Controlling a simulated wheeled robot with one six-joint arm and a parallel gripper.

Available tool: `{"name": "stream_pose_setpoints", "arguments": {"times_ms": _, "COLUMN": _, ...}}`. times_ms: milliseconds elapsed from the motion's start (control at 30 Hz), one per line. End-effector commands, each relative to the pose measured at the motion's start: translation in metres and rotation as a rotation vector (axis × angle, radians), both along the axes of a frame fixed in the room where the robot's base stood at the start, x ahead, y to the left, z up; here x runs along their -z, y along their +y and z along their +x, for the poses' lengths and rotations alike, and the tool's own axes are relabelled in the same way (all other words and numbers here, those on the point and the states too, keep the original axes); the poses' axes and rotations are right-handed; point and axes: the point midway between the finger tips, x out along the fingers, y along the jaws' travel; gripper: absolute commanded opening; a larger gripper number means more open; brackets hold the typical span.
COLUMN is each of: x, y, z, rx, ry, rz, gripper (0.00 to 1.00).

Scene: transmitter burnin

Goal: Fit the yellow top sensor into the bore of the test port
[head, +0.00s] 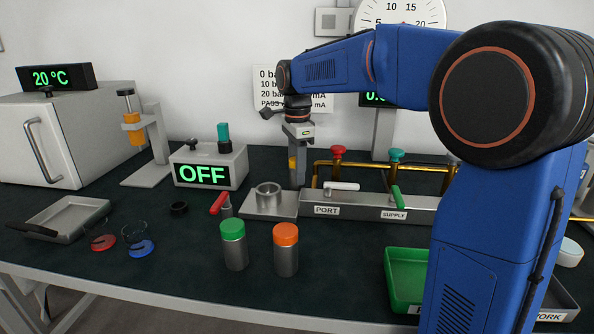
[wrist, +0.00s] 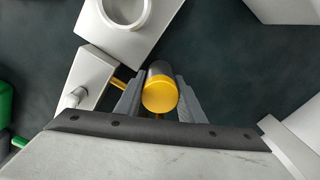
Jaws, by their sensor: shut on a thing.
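My gripper (head: 298,170) hangs at the back of the bench, just right of and behind the test port. In the wrist view its two fingers (wrist: 160,98) are shut on the yellow top sensor (wrist: 160,97), a dark cylinder with a yellow cap. In the head view only a yellow part of the sensor (head: 292,166) shows beside the fingers. The test port (head: 268,190) is a grey ring on a flat plate. Its ring also shows at the top of the wrist view (wrist: 128,25), apart from the sensor. The bore's depth is hidden.
The manifold (head: 362,206) with a white lever and brass pipes stands right of the port. The OFF box (head: 208,165) is to its left. An orange-capped cylinder (head: 286,250) and a green-capped one (head: 233,245) stand in front. A green tray (head: 405,270) lies at right.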

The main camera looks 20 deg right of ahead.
Motion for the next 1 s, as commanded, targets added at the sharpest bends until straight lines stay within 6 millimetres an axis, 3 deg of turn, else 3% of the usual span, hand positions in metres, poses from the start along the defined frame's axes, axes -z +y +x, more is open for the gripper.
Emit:
{"name": "stream_pose_setpoints", "arguments": {"times_ms": 167, "x": 0.002, "y": 0.0, "z": 0.0, "rx": 0.0, "ry": 0.0, "rz": 0.0, "gripper": 0.0}}
{"name": "stream_pose_setpoints", "arguments": {"times_ms": 200, "x": 0.003, "y": 0.0, "z": 0.0, "rx": 0.0, "ry": 0.001, "rz": 0.0, "gripper": 0.38}}
{"name": "stream_pose_setpoints", "arguments": {"times_ms": 267, "x": 0.002, "y": 0.0, "z": 0.0, "rx": 0.0, "ry": 0.0, "rz": 0.0, "gripper": 0.52}}
{"name": "stream_pose_setpoints", "arguments": {"times_ms": 300, "x": 0.002, "y": 0.0, "z": 0.0, "rx": 0.0, "ry": 0.0, "rz": 0.0, "gripper": 0.54}}
{"name": "stream_pose_setpoints", "arguments": {"times_ms": 667, "x": -0.003, "y": 0.0, "z": 0.0, "rx": 0.0, "ry": -0.001, "rz": 0.0, "gripper": 0.54}}
{"name": "stream_pose_setpoints", "arguments": {"times_ms": 767, "x": -0.013, "y": 0.0, "z": 0.0, "rx": 0.0, "ry": -0.002, "rz": 0.0, "gripper": 0.54}}
{"name": "stream_pose_setpoints", "arguments": {"times_ms": 1000, "x": -0.058, "y": 0.0, "z": 0.001, "rx": 0.0, "ry": -0.003, "rz": 0.0, "gripper": 0.54}}
